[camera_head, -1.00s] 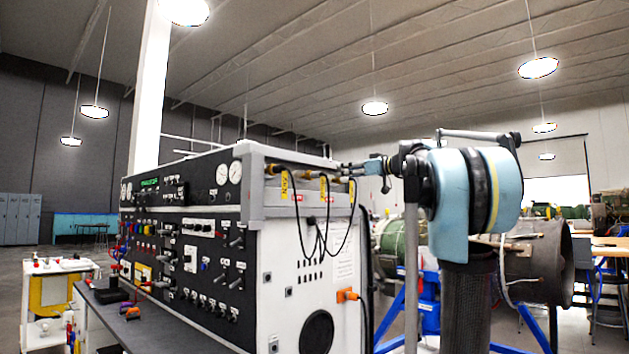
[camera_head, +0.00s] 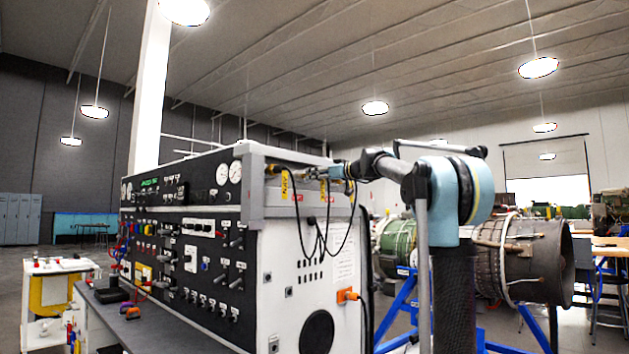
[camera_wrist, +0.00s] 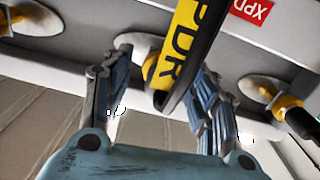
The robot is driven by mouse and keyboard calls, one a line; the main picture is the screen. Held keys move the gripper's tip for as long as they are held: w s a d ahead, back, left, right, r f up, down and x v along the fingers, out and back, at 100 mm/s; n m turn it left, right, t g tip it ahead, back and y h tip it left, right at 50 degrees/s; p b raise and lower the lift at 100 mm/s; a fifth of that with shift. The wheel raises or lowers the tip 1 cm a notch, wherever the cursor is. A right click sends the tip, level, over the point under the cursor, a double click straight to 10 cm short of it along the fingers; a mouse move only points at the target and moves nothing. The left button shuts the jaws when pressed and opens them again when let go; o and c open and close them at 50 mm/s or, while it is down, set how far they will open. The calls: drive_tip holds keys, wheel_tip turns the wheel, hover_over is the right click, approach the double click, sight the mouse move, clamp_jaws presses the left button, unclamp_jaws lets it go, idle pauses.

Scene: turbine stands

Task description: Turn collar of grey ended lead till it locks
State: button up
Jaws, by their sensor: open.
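In the wrist view, a lead with a yellow tag reading PDR (camera_wrist: 185,45) hangs between the two fingers of my gripper (camera_wrist: 160,72). Its brassy collar (camera_wrist: 150,66) shows behind the tag at a round grey port, partly hidden. My fingers are apart, one on each side of it; I cannot tell whether they touch it. In the head view, my gripper (camera_head: 335,171) is at the right end of the panel's row of leads. The black leads (camera_head: 318,235) hang in loops down the white side. I cannot make out which lead has the grey end.
A neighbouring connector (camera_wrist: 284,103) with a black lead sits close to my right finger, near a red label (camera_wrist: 252,10). The white test console (camera_head: 300,270) fills the space under the leads. An orange plug (camera_head: 347,296) sticks out lower down. A turbine (camera_head: 525,258) stands behind my arm.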

drive_tip(key=shift+w+a, duration=0.45)
drive_tip(key=shift+a, duration=0.15)
drive_tip(key=c, duration=1.1)
